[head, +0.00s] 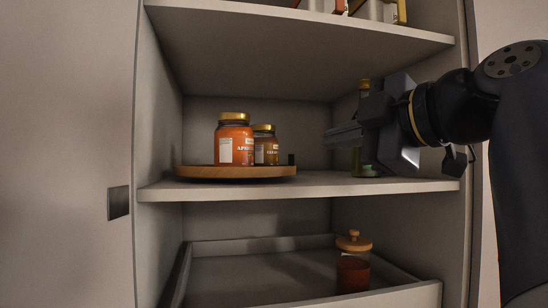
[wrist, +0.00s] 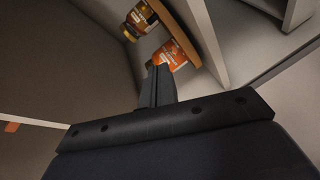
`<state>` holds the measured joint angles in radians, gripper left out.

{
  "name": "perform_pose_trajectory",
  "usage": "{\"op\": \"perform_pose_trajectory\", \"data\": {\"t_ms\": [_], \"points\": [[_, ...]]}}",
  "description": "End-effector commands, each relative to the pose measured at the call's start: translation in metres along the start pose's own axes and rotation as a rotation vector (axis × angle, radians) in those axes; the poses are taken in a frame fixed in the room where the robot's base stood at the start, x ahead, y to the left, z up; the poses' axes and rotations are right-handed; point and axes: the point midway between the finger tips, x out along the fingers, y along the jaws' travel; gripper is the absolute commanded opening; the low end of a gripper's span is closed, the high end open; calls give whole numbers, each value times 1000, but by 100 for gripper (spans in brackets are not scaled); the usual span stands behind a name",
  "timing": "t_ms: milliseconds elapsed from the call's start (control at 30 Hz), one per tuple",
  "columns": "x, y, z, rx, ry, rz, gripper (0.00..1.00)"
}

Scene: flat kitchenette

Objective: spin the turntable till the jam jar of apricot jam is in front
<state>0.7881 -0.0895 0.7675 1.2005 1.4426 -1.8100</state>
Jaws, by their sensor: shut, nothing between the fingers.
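A round wooden turntable (head: 236,173) sits on the middle shelf at the left. On it stands an orange jar with a gold lid (head: 233,148), its label partly readable as "APRI…", at the front. A browner jar with a gold lid (head: 265,150) stands behind it to the right, partly hidden. My gripper (head: 328,134) is shut and empty, above the shelf to the right of the turntable. In the wrist view, my fingertips (wrist: 158,72) appear near the orange jar (wrist: 170,53); I cannot tell the gap.
A green bottle (head: 364,162) stands on the same shelf behind my gripper, partly hidden. Below, an open drawer (head: 270,275) holds a jar with a wooden lid (head: 353,270). The upper shelf (head: 300,30) and cabinet side walls bound the space.

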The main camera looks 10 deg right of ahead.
Motion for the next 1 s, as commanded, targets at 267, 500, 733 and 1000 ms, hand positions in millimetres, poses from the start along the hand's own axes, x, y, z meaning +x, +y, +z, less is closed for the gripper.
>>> {"op": "perform_pose_trajectory", "data": {"t_ms": [267,500,733,1000], "points": [[-7,3,-9,-249,-54,4,0],[7,3,-9,-248,-49,2,0],[30,4,-8,-246,-49,2,0],[62,4,-7,-245,-49,1,0]]}}
